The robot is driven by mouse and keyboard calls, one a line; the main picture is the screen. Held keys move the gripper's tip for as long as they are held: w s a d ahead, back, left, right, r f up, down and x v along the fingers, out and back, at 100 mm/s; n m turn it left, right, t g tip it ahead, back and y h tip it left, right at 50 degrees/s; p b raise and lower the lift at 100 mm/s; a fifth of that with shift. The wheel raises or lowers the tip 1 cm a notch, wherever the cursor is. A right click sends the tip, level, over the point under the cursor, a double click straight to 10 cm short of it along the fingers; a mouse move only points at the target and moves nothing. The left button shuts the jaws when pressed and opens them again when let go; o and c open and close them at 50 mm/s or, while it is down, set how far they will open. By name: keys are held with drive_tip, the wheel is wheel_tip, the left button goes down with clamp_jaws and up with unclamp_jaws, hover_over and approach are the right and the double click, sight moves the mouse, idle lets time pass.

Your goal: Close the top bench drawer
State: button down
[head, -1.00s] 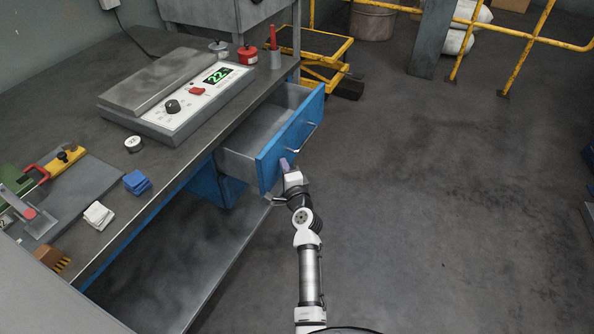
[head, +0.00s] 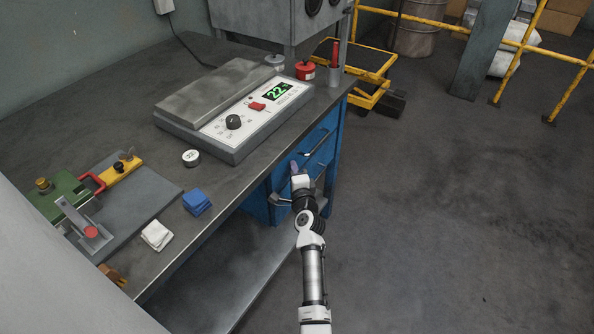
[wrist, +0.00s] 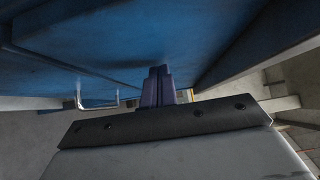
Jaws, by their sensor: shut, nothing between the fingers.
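The top bench drawer (head: 325,129) has a blue front with a bar handle. It sits in under the bench top in the head view, and none of its inside shows. My gripper (head: 294,166) is at the left end of that front, fingers shut with nothing between them. In the wrist view the purple fingers (wrist: 158,87) are together, with their tips against or very close to a blue panel (wrist: 110,45). I cannot tell whether they touch it, or whether a small gap remains behind the drawer front.
A lower shelf (head: 235,275) lies under the bench. A yellow cart (head: 375,92) stands behind. The floor at right is clear.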

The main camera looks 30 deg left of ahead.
drive_tip(key=shift+a, duration=0.35)
